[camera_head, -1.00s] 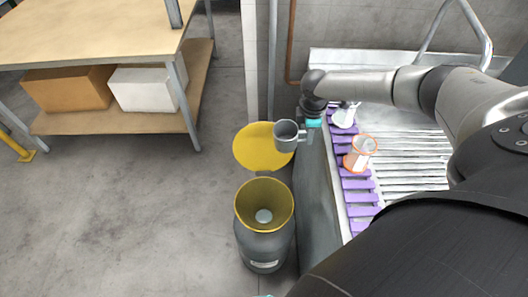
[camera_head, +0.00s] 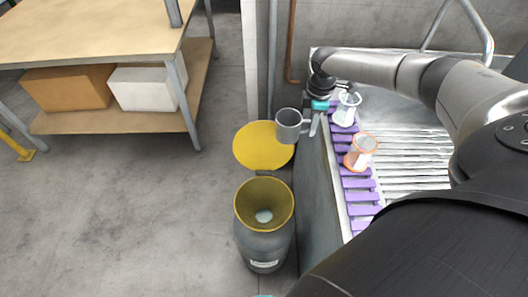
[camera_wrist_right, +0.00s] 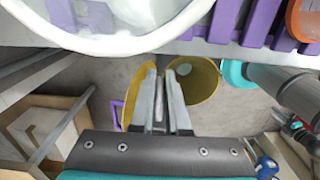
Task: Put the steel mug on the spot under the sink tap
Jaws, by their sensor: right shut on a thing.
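The steel mug (camera_head: 289,126) is grey and roughly upright, with its open mouth showing in the head view. It hangs in the air left of the sink counter's edge, over the yellow disc. My right gripper (camera_head: 309,124) is shut on the mug at its right side, where the handle is. A curved metal pipe (camera_head: 487,42) rises at the back right, perhaps the sink tap. The spot under it is not clearly visible. My left gripper is not in view.
A clear glass (camera_head: 347,108) and an orange-rimmed glass (camera_head: 361,152) stand on the purple-slatted rack (camera_head: 360,197) beside the ribbed metal drainer (camera_head: 415,160). A grey bin (camera_head: 264,240) and yellow disc (camera_head: 256,147) are left of the counter. A wooden table (camera_head: 85,30) stands far left.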

